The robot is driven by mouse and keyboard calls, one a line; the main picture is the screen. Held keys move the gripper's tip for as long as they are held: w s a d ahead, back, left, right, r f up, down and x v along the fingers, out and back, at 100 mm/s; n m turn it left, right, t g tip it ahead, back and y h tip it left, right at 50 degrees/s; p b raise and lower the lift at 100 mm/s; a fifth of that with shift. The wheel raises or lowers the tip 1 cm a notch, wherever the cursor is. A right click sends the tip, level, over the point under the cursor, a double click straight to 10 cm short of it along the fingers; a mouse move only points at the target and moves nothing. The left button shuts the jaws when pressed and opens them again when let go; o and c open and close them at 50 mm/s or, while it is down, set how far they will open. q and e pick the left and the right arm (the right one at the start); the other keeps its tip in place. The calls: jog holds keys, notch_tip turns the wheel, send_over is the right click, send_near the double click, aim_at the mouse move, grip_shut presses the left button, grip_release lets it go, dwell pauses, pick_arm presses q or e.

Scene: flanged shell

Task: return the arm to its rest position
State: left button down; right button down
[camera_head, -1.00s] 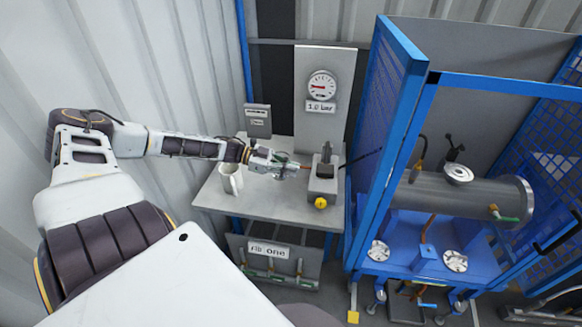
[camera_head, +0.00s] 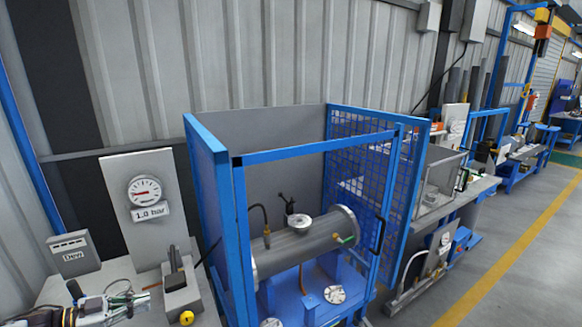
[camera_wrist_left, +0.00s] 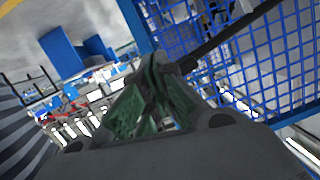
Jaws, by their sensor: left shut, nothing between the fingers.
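My left gripper (camera_head: 134,302) shows at the lower left of the head view, over the grey bench. It is shut with nothing in it, just left of the grey block with the yellow knob (camera_head: 183,284) and apart from it as far as I can tell. In the left wrist view its dark green fingers (camera_wrist_left: 155,100) are together at the middle, with blue mesh behind them. Most of my left arm is outside the head view. My right gripper is in neither view.
The blue cage (camera_head: 215,205) with the grey flanged cylinder (camera_head: 300,243) stands right of the bench (camera_head: 60,290). A panel with a gauge (camera_head: 144,190) reading "1.0 bar" and a grey "Dew" box (camera_head: 73,254) stand at the back. Open floor (camera_head: 470,270) lies far right.

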pick_arm(q)
jog(key=s+d+f+n+t+y, duration=0.25)
jog(key=d+f+n+y, duration=0.45)
jog(key=d+f, duration=0.65)
jog(key=s+d+r+n+g+y, duration=0.2)
jog(key=s+d+g+y, duration=0.15)
jog(key=s, duration=0.45)
jog(key=s+d+r+n+g+y, duration=0.15)
jog(key=s+d+g, duration=0.3)
jog(key=s, duration=0.45)
notch_tip(320, 180, down, 34)
jog(key=s+g, duration=0.2)
jog(key=s, duration=0.1)
jog(key=s+a+f, duration=0.2)
jog(key=s+f, duration=0.7)
jog(key=s, duration=0.2)
jog(key=s+a+f, duration=0.2)
jog(key=s+f, duration=0.8)
jog(key=shift+s+a+f+m+g, duration=0.15)
jog(key=shift+s+a+m+g, duration=0.2)
